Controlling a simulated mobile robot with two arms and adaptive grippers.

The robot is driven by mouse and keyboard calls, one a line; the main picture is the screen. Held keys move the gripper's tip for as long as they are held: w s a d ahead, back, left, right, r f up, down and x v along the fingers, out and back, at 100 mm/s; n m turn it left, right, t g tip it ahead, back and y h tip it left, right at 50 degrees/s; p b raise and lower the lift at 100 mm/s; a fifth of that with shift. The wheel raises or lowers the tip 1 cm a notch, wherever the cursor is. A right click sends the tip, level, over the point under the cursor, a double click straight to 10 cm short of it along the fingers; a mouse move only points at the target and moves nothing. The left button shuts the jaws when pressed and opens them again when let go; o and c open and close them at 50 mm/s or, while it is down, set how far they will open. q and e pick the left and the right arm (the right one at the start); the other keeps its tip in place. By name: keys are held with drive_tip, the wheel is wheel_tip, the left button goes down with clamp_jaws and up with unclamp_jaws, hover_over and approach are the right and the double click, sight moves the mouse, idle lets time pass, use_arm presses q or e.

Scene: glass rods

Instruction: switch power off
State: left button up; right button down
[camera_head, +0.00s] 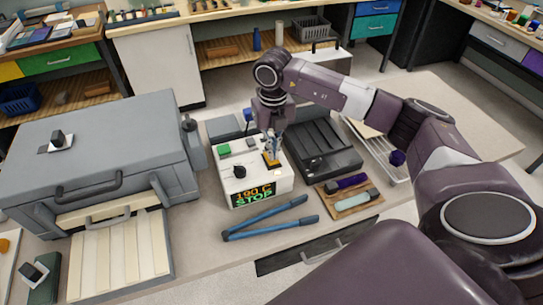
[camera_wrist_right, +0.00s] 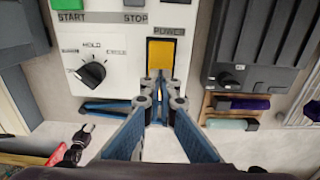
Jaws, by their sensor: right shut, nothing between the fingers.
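The white control box (camera_head: 258,183) stands on the table in the head view, and its front display (camera_head: 253,195) reads "190 C STOP". The yellow-orange power switch (camera_wrist_right: 161,52) lies under the label POWER in the wrist view; its lower part is hidden by the fingertips. It also shows in the head view (camera_head: 271,162). My right gripper (camera_wrist_right: 160,82) is shut and empty, its fingertips over the lower end of the switch. I cannot tell whether they touch it. In the head view my right gripper (camera_head: 271,148) points down at the box. My left gripper is out of view.
The box also has a black dial (camera_wrist_right: 92,73), a green START button (camera_wrist_right: 71,5) and a grey STOP button (camera_wrist_right: 135,3). A large grey press (camera_head: 95,140) stands left, a black tray unit (camera_head: 322,147) right. Blue-handled tongs (camera_head: 268,216) lie in front.

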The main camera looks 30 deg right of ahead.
drive_tip(key=shift+s+f+b, duration=0.1)
drive_tip(key=shift+f+b, duration=0.5)
drive_tip(key=shift+f, duration=0.25)
drive_tip(key=shift+r, duration=0.15)
drive_tip(key=shift+r+p, duration=0.75)
drive_tip(key=shift+r, duration=0.1)
drive_tip(key=shift+r+p, duration=1.5)
drive_tip(key=shift+r, duration=1.05)
